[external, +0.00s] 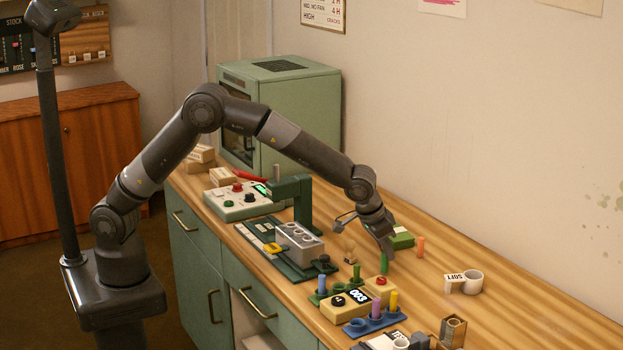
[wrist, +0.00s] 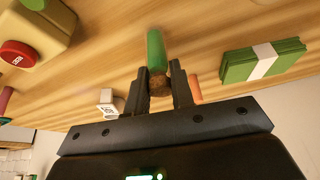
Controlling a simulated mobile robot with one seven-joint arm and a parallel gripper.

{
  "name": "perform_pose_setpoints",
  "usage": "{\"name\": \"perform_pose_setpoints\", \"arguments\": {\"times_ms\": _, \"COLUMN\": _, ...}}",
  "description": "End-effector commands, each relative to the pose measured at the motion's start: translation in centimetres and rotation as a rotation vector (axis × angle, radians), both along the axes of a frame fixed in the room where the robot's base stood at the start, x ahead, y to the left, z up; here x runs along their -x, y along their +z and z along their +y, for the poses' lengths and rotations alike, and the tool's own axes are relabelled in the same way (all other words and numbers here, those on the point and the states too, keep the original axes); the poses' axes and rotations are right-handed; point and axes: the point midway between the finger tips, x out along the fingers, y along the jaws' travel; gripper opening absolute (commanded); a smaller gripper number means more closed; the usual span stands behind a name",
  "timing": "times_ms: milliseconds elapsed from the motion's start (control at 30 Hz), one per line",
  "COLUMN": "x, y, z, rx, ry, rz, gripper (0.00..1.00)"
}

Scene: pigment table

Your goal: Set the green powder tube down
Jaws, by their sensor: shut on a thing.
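The green powder tube (external: 384,264) hangs upright below my gripper (external: 386,246) in the external view. In the wrist view the tube (wrist: 156,48) points away from my gripper (wrist: 159,86), with its brown cork end between the two fingers. The fingers are shut on that end. The tube's lower end is close to the wooden tabletop (external: 430,310); I cannot tell whether it touches. Another green tube (external: 357,271) stands to the left, by the green rack (external: 316,298).
A tan box with a red button (external: 380,282) and a timer box (external: 343,305) stand close by. A blue rack (external: 358,329) holds purple and yellow tubes.

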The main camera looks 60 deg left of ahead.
Motion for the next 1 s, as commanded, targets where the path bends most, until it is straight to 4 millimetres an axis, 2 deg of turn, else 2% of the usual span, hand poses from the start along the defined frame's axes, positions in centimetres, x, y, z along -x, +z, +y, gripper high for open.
{"name": "perform_pose_setpoints", "arguments": {"times_ms": 367, "x": 0.02, "y": -0.65, "z": 0.0, "rx": 0.0, "ry": 0.0, "rz": 0.0, "gripper": 0.0}}
{"name": "perform_pose_setpoints", "arguments": {"times_ms": 400, "x": 0.02, "y": -0.67, "z": 0.0, "rx": 0.0, "ry": 0.0, "rz": 0.0, "gripper": 0.23}}
{"name": "perform_pose_setpoints", "arguments": {"times_ms": 633, "x": 0.02, "y": -0.64, "z": 0.0, "rx": 0.0, "ry": 0.0, "rz": 0.0, "gripper": 0.42}}
{"name": "perform_pose_setpoints", "arguments": {"times_ms": 867, "x": 0.02, "y": -0.59, "z": -0.01, "rx": 0.0, "ry": 0.0, "rz": -0.001, "gripper": 0.43}}
{"name": "perform_pose_setpoints", "arguments": {"times_ms": 1000, "x": 0.17, "y": 0.24, "z": -0.01, "rx": 0.001, "ry": 0.0, "rz": -0.003, "gripper": 0.43}}
